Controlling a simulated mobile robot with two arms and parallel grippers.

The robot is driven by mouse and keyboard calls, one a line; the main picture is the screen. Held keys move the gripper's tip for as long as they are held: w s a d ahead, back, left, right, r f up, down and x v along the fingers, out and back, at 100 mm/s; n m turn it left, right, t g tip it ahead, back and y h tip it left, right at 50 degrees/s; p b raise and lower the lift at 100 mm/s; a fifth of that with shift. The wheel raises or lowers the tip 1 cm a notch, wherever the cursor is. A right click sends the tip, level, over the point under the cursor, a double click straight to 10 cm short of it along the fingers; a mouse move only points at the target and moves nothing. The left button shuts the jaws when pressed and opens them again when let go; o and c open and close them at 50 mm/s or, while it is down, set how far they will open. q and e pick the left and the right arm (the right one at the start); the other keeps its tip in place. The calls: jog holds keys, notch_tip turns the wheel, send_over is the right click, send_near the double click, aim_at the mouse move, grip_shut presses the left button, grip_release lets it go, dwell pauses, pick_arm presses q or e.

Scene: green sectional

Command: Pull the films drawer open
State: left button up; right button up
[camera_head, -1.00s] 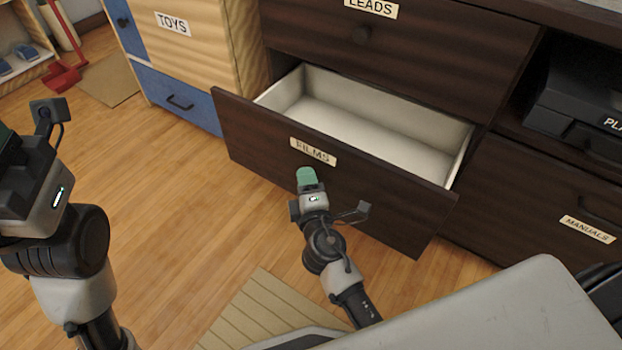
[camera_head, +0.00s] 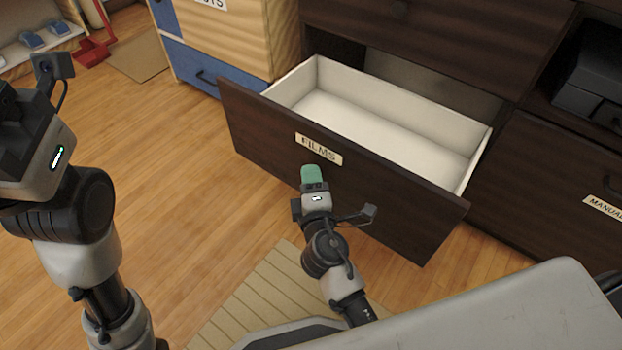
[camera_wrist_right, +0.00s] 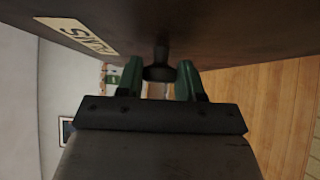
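The films drawer (camera_head: 265,125) is dark brown with a FILMS label (camera_head: 318,149) on its front. It stands well out of the cabinet, and its white, empty inside shows. My right gripper (camera_head: 312,174) is at the drawer front, just below the label, and hides the knob in the head view.
A closed drawer (camera_head: 440,40) is above the films drawer. The manuals drawer (camera_head: 570,190) is closed at the right. A wood and blue toy cabinet (camera_head: 235,40) stands at the left. A striped mat (camera_head: 250,300) lies in front on the wooden floor, which is otherwise clear there.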

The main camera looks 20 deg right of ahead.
jog(key=o, duration=0.4)
jog(key=shift+c, duration=0.2)
jog(key=s+a, duration=0.1)
jog(key=s, duration=0.9)
jog(key=shift+s+a, duration=0.15)
jog(key=shift+s, duration=0.25)
